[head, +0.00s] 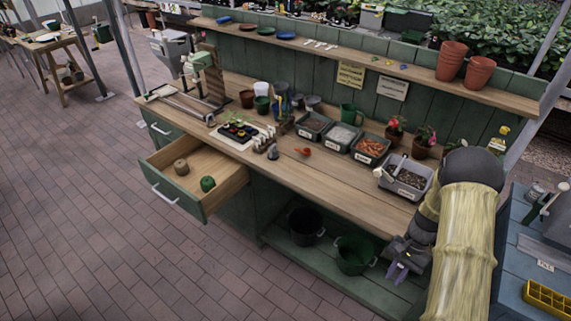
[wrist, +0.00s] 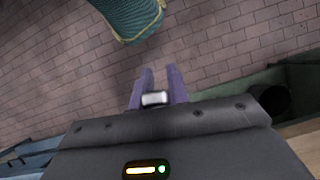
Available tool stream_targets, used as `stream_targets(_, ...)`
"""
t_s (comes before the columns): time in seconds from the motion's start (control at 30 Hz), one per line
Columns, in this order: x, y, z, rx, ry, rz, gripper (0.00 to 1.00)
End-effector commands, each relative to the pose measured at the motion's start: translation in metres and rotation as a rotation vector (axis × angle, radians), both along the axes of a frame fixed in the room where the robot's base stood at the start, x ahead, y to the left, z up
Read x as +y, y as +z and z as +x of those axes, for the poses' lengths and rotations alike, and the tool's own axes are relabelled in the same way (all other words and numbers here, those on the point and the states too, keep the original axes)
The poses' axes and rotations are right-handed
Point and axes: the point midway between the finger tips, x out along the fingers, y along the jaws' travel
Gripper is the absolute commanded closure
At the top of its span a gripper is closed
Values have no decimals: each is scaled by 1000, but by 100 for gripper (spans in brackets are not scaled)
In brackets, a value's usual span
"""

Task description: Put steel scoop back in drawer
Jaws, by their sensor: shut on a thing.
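My gripper (head: 398,272) is low in front of the right end of the potting bench (head: 340,180). In the wrist view its two purple fingers (wrist: 156,92) are shut on a small silvery piece, seemingly part of the steel scoop (wrist: 155,99). The rest of the scoop is hidden, and I cannot make it out in the head view. The drawer (head: 165,186) at the bench's left end is pulled out. A brown twine ball (head: 181,167) and a green twine ball (head: 208,184) lie inside it, with bare wood around them. My gripper is far to the right of the drawer.
Labelled trays (head: 370,150), pots and a seedling tray (head: 238,133) stand on the bench. Black (head: 306,226) and green (head: 355,254) buckets stand on the lower shelf. A blue table (head: 520,270) is at right. The brick floor in front is clear.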

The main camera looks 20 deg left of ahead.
Motion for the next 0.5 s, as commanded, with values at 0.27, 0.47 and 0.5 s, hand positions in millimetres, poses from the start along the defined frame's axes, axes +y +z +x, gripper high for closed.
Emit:
stream_targets(0.27,9,-114,-8,11,301,5,100)
stream_targets(0.47,12,-158,-14,9,434,12,100)
stream_targets(0.5,12,-161,-15,9,445,12,100)
